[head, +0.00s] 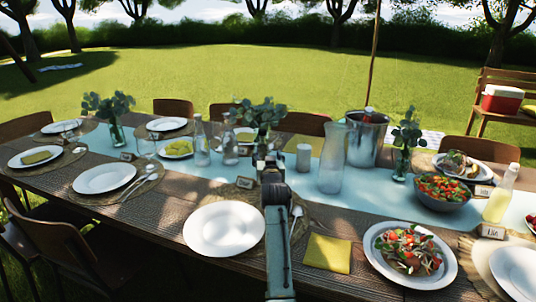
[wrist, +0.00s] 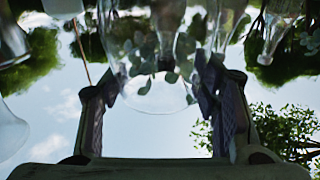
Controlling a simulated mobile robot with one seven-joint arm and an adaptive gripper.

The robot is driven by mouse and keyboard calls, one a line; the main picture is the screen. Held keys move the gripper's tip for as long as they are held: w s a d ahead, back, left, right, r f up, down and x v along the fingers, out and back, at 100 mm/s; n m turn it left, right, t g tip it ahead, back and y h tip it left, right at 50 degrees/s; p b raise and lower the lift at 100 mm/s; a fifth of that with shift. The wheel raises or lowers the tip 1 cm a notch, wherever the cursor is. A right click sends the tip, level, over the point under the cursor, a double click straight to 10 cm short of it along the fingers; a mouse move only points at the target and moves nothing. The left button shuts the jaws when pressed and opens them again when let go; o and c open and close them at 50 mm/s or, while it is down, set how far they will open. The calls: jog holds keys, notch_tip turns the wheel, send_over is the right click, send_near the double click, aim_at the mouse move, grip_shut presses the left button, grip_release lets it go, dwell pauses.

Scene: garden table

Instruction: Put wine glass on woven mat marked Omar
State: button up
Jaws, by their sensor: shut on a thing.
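My gripper (head: 268,165) is raised over the table's middle, beyond the front-centre plate. In the wrist view my gripper (wrist: 158,80) has its two fingers on either side of a clear, rounded wine glass (wrist: 150,98), shut on it. In the head view the held glass is hidden or too faint to make out. Woven mats lie under the plates: a front-centre mat (head: 232,192), a front-left mat (head: 78,194) and others. Name cards stand by several mats, but I cannot read Omar on any; the front-centre card (head: 244,182) is too small to read.
A glass carafe (head: 332,160), metal bucket (head: 367,140), grey cylinder (head: 304,158) and leafy vase (head: 262,118) stand near my gripper. Clear bottles (head: 201,145) are to its left. A yellow napkin (head: 327,253) and salad plate (head: 410,282) lie front right.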

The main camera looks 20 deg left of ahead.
jog(key=o, duration=1.6)
jog(key=b+v, duration=0.2)
jog(key=v, duration=1)
jog(key=shift+r+b, duration=0.1)
jog(key=shift+b, duration=0.25)
